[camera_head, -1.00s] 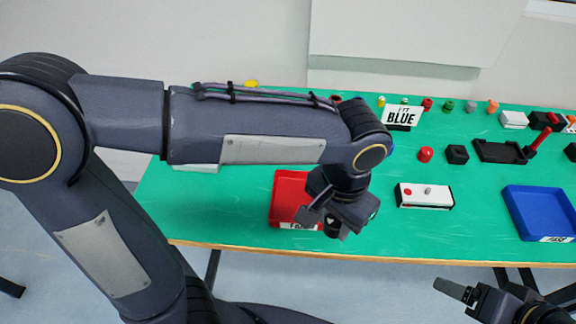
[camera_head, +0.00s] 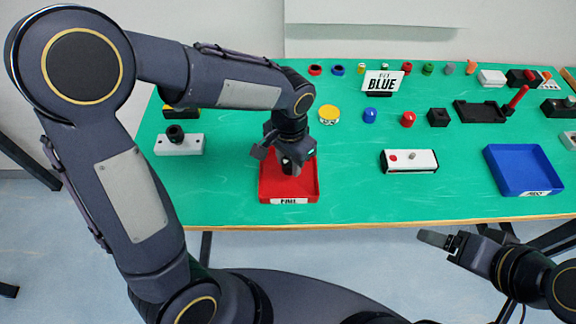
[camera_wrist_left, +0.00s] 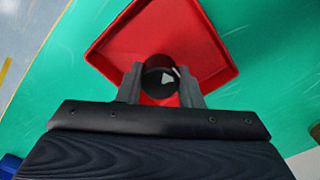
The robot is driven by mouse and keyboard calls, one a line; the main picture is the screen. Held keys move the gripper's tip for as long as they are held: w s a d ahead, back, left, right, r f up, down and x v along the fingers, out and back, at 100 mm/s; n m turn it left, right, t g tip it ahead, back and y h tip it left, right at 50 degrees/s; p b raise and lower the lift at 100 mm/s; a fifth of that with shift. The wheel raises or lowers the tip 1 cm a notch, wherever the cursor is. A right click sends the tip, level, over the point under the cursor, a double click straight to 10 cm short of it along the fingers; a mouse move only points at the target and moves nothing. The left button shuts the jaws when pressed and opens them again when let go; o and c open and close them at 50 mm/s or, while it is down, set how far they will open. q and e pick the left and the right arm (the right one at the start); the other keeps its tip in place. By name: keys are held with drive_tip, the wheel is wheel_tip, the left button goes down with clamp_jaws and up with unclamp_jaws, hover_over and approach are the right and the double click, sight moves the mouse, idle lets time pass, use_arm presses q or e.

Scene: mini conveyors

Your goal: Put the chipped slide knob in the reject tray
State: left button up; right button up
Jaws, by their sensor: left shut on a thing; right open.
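The red reject tray (camera_head: 311,190) sits near the table's front edge, with a white label that seems to read FAIL. My left gripper (camera_head: 291,168) points down over this tray. In the left wrist view, its fingers (camera_wrist_left: 161,92) are shut on a round black knob (camera_wrist_left: 157,84) with a pale triangular chip mark on top. The knob is above the red tray floor (camera_wrist_left: 190,40); I cannot tell the exact gap. My right gripper (camera_head: 440,241) is open and empty, in front of the table at the lower right.
A blue tray (camera_head: 517,180) stands at the right. A white box with a red button (camera_head: 410,161) lies between the trays. A white block with a black knob (camera_head: 178,144) is at the left.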

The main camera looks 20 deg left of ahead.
sight(288, 169)
use_arm(q)
drive_tip(key=shift+w+a+f, duration=0.1)
drive_tip(key=shift+w+f, duration=0.05)
drive_tip(key=shift+f, duration=0.8)
drive_tip(key=shift+w+a+f, duration=0.1)
drive_tip(key=shift+f, duration=0.85)
drive_tip(key=shift+f, duration=0.2)
drive_tip(key=o, duration=1)
drive_tip(key=shift+c, duration=0.2)
drive_tip(key=shift+r, duration=0.15)
